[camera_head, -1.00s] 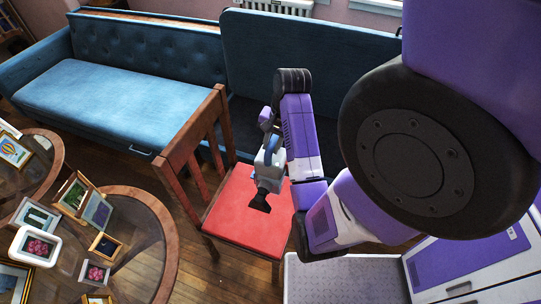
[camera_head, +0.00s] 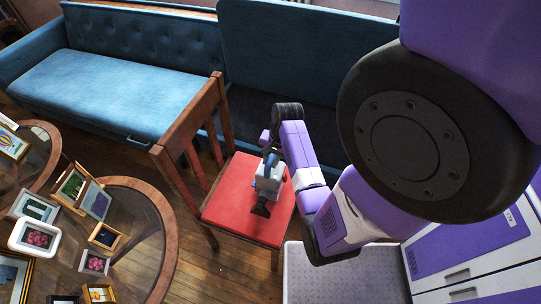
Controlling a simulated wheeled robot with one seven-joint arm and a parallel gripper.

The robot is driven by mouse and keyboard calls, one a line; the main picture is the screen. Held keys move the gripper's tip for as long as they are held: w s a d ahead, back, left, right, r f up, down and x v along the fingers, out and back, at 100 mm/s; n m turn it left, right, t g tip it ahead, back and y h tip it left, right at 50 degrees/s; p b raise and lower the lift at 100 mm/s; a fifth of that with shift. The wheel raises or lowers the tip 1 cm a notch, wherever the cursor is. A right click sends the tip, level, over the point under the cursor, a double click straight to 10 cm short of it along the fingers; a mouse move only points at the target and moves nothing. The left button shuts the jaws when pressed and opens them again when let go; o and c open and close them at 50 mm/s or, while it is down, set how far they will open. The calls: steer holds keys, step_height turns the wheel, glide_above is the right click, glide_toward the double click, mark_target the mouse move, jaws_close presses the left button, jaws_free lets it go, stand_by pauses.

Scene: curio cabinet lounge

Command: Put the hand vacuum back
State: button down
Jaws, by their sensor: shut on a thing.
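The hand vacuum (camera_head: 268,182) is a small grey and blue device with a dark nozzle that points down toward the front. It is over the red seat of the wooden chair (camera_head: 228,202). My gripper (camera_head: 270,155) is shut on the hand vacuum from above. The fingertips are small in the view and partly hidden by the vacuum and my arm. I cannot tell whether the vacuum touches the seat.
The chair's wooden back (camera_head: 190,125) rises left of the vacuum. A round glass table (camera_head: 150,235) with several picture frames stands at the left. A blue sofa (camera_head: 115,88) is behind. Bare wooden floor (camera_head: 215,275) lies in front of the chair.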

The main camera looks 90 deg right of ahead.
steer(key=shift+x, duration=0.85)
steer(key=shift+s+f, duration=0.15)
steer(key=c, duration=1.2)
jaws_free()
